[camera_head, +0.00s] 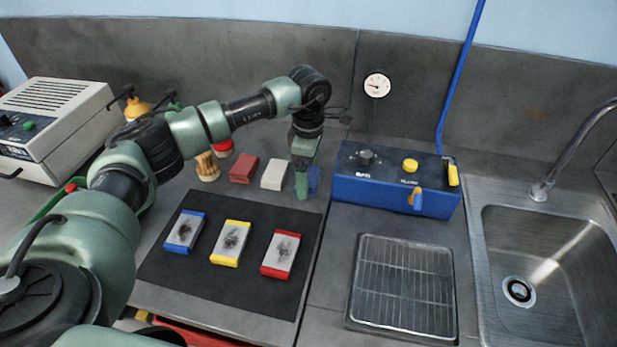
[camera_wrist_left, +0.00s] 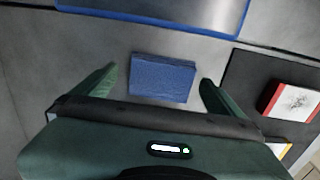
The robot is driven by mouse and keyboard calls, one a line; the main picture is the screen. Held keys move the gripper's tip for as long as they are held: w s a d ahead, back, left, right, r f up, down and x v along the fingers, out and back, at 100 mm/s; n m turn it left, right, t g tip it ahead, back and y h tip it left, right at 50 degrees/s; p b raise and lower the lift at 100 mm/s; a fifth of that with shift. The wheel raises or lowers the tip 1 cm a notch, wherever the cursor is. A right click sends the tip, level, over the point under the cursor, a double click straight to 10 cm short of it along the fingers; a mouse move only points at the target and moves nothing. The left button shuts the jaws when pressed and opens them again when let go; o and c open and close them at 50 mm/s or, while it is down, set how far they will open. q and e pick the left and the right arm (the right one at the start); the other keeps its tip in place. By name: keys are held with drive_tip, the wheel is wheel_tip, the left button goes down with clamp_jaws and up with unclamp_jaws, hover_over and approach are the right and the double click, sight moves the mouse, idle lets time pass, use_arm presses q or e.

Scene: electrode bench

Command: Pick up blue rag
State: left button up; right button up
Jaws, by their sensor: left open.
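The blue rag (camera_wrist_left: 162,77) is a small folded rectangle lying on the grey bench. In the head view the blue rag (camera_head: 314,180) is partly hidden behind my left gripper (camera_head: 302,186), at the right end of a row with a red and a white rag. In the wrist view my left gripper (camera_wrist_left: 160,85) is open, with one finger on each side of the blue rag and a gap to each. The gripper points down over it. My right gripper is not in view.
A red rag (camera_head: 243,169) and a white rag (camera_head: 274,174) lie left of the blue one. A blue box (camera_head: 385,190) stands close on the right. A black mat (camera_head: 205,275) with electrode blocks lies in front. A wire rack (camera_head: 403,285) and sink (camera_head: 545,270) are further right.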

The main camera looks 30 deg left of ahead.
use_arm(q)
drive_tip(key=c, duration=1.3)
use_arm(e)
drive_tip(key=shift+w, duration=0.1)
use_arm(q)
drive_tip(key=shift+r, duration=0.15)
drive_tip(key=shift+c, duration=0.2)
